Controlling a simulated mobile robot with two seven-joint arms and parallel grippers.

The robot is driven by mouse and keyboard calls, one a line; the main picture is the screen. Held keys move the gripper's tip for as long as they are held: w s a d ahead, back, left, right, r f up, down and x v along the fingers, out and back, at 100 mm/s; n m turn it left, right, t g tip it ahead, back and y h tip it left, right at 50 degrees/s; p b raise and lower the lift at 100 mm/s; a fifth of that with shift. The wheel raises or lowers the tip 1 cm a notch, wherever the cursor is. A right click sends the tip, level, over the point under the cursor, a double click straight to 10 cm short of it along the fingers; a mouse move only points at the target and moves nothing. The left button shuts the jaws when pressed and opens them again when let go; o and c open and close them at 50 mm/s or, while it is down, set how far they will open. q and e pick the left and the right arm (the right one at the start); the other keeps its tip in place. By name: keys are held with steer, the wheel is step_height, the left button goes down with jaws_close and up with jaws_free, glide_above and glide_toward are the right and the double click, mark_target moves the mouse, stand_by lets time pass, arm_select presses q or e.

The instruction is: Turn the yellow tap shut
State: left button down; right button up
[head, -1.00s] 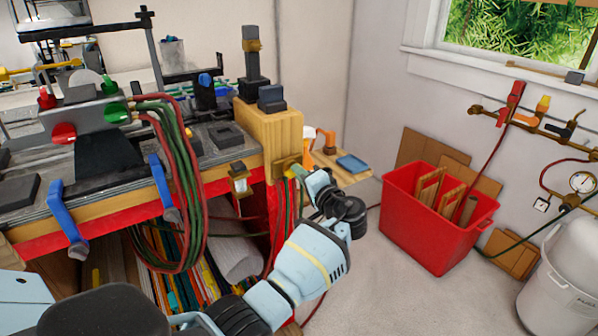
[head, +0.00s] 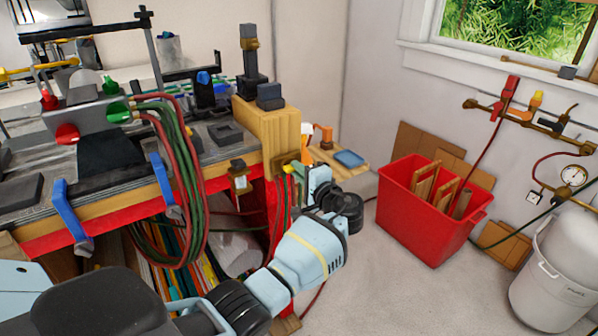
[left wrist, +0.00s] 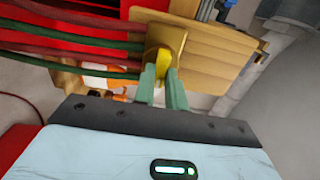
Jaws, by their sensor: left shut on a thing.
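The yellow tap (left wrist: 161,66) sits on a brass-coloured plate at the end of the wooden bench in the left wrist view. My left gripper (left wrist: 162,74) has its two pale green fingers on either side of the tap, closed on it. In the head view the brass plate (head: 281,160) shows below the wooden block, and my left gripper (head: 294,176) reaches it from the right. There the gripper's own wrist and fingers largely hide the tap. My right gripper is not in view.
Red and green hoses (head: 183,190) hang at the bench front, and run close beside the tap in the wrist view. A red bin (head: 425,225) stands on the floor to the right. A wall pipe carries red, orange-yellow (head: 537,98) and black taps. Open floor lies between bench and bin.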

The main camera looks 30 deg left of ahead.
arm_select(q)
steer(key=c, duration=1.4)
jaws_free()
steer(key=shift+c, duration=0.2)
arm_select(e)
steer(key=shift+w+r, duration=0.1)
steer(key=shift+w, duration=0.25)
arm_select(q)
steer(key=v, duration=0.8)
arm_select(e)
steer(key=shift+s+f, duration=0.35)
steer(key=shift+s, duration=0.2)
arm_select(q)
steer(key=shift+a, duration=0.1)
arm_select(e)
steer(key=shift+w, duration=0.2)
